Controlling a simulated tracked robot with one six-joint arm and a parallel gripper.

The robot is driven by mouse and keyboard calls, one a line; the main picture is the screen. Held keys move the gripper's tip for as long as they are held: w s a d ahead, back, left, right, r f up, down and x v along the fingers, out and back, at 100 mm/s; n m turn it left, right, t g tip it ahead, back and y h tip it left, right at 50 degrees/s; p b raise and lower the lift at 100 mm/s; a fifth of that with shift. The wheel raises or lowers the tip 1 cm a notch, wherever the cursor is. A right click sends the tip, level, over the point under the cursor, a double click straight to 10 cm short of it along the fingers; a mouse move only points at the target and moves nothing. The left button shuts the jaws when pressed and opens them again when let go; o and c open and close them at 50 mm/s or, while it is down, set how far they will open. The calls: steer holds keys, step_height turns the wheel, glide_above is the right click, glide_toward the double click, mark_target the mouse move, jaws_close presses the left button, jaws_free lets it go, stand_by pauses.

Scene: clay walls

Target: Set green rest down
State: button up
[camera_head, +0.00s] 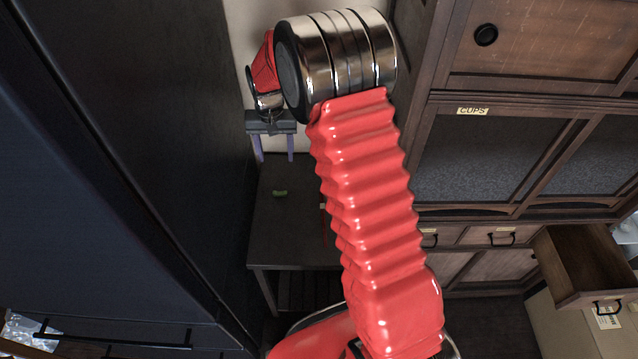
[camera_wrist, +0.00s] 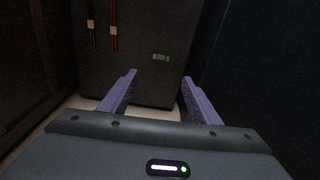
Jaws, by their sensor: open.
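The small green rest (camera_head: 280,193) lies on the top of a dark table (camera_head: 262,240) in the head view. It also shows in the wrist view (camera_wrist: 160,57), beyond the fingertips and roughly in line with the gap between them. My gripper (camera_head: 275,158) has its two purple fingers spread and points down toward the table. In the wrist view my gripper (camera_wrist: 158,80) is open with nothing between the fingers. The rest appears apart from both fingers.
Red sticks (camera_wrist: 113,30) and dark sticks (camera_wrist: 91,12) lie on pale rests at the table's left in the wrist view. A tall dark cabinet (camera_head: 110,180) stands close on the left. A wooden cupboard (camera_head: 500,150) with an open drawer (camera_head: 585,262) stands right.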

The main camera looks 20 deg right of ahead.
steer(key=s+r+n+t, duration=0.2)
steer(key=s+r, duration=1.3)
steer(key=r, duration=0.4)
steer(key=s+r+n+t, duration=0.2)
steer(key=s+r+t, duration=0.1)
steer(key=s, duration=1.5)
steer(key=shift+s+d+r, duration=0.25)
steer(key=shift+r, duration=0.2)
